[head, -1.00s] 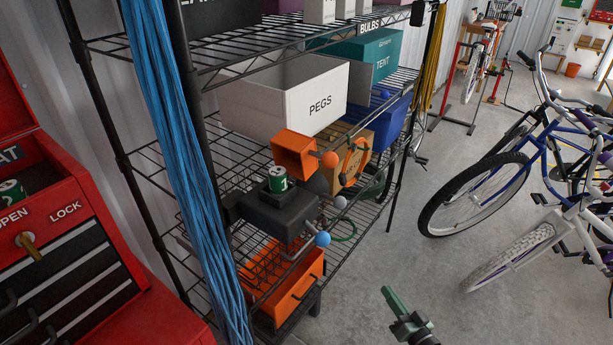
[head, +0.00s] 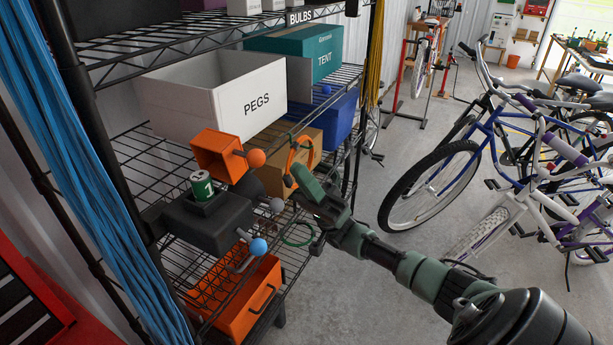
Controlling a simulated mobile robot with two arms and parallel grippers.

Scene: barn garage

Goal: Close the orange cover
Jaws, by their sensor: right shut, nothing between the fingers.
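The orange cover (head: 218,153) is a hollow, box-like piece tilted up and open on a black device (head: 208,222) on the middle wire shelf. An orange ball (head: 256,158) on a short lever sits at its right side. A green can (head: 202,186) marked 1 stands upright in the device, uncovered. My right gripper (head: 299,180) is shut and empty, to the right of the orange ball and apart from it in the picture. It overlaps part of an orange loop; I cannot tell whether they touch. My left gripper is not in view.
A grey ball (head: 276,205) and a blue ball (head: 259,247) stick out from the device. A white PEGS box (head: 225,100) stands above, with a cardboard box (head: 300,145) behind my gripper. An orange bin (head: 240,300) is below. Bicycles (head: 500,170) stand at right.

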